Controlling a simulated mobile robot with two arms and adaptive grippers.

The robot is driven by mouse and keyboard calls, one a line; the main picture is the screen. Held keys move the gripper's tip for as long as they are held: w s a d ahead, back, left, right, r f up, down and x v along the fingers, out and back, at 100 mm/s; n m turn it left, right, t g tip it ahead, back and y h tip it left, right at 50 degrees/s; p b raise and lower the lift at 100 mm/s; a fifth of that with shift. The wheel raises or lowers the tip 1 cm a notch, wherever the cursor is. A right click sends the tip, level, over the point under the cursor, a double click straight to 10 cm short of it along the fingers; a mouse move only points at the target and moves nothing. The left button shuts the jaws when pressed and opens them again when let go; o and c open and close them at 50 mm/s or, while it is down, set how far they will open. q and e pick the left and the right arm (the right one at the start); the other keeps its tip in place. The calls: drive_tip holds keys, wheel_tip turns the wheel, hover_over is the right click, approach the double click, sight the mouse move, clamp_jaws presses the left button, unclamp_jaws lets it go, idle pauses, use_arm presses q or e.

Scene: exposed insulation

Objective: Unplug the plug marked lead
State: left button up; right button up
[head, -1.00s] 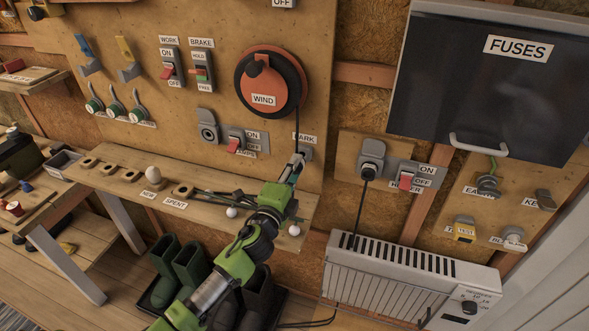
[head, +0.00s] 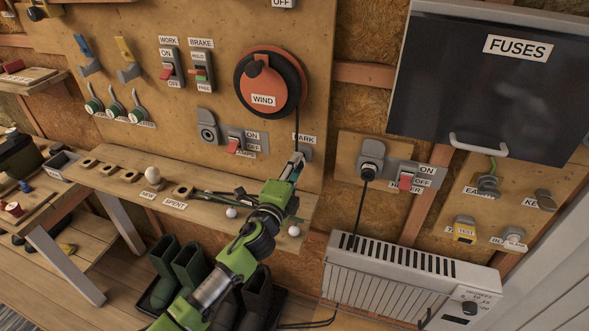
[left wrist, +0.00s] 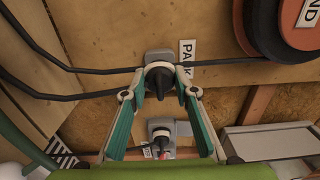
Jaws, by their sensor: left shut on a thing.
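A dark plug (left wrist: 162,80) sits at a grey socket (left wrist: 158,55) on the wooden board in the left wrist view. The label beside it reads PARK (left wrist: 186,50); it also shows in the head view (head: 304,139). My left gripper (left wrist: 162,88) has its fingers on both sides of the plug and is shut on it. In the head view my left gripper (head: 299,160) reaches up to this socket and hides most of the plug. I cannot read a label saying lead anywhere. My right gripper is not in view.
A black cable runs down from the orange winder (head: 270,82). Right of it are another black plug (head: 371,158), a red switch (head: 406,181) and a white heater (head: 400,275). A wooden shelf (head: 130,188) with small balls lies below the board.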

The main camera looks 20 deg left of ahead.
use_arm(q)
drive_tip(key=shift+w, duration=0.95)
drive_tip(key=o, duration=1.3)
drive_tip(key=shift+o, duration=0.2)
drive_tip(key=s, duration=1.2)
drive_tip(key=shift+a, duration=0.2)
